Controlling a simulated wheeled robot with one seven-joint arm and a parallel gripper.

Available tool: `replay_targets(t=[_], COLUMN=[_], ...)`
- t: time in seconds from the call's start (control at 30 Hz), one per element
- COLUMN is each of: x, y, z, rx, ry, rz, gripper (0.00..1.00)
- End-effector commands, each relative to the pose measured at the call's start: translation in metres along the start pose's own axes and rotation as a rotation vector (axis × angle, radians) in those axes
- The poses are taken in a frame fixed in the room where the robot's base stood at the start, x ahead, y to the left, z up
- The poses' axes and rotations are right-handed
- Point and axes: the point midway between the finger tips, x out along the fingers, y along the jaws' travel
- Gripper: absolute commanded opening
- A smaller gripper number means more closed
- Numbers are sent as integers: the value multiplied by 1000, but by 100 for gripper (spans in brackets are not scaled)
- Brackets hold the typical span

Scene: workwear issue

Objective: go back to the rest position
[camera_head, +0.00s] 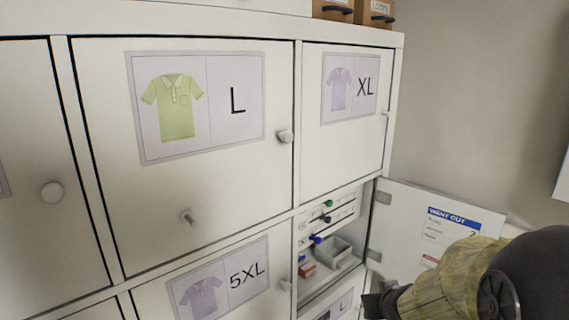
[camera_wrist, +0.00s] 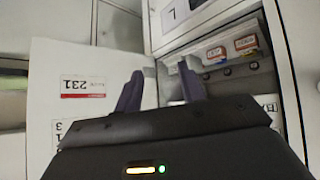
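My gripper (camera_wrist: 160,88) shows two dark fingers standing apart in the wrist view, with nothing held between them. In the head view the gripper (camera_head: 373,304) is a dark tip at the lower right, partly hidden by my own arm. It is in front of the open compartment (camera_head: 357,262) and close to the open white door (camera_head: 400,215). In the wrist view the door (camera_wrist: 95,115) is left of the fingers and the compartment is behind and right of them. I cannot tell whether the gripper touches the door.
Closed white doors carry shirt labels L (camera_head: 237,100), XL (camera_head: 366,87) and 5XL (camera_head: 247,276). Their round knobs stick out. Brown boxes (camera_head: 374,12) stand on top. A grey wall (camera_head: 470,110) is at right.

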Motion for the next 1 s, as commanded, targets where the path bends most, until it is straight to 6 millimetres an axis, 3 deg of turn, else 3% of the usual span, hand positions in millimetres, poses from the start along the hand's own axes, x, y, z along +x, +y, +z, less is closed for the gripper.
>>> replay_targets(t=[0.2,0.33,0.47,1.0], x=[-32,-52,-59,-59], y=[-46,-66,-71,-71], z=[92,127,138,137], rx=[33,46,51,52], ry=[-365,-512,-561,-558], rz=[-27,-64,-78,-77], gripper=[40,40,40,40])
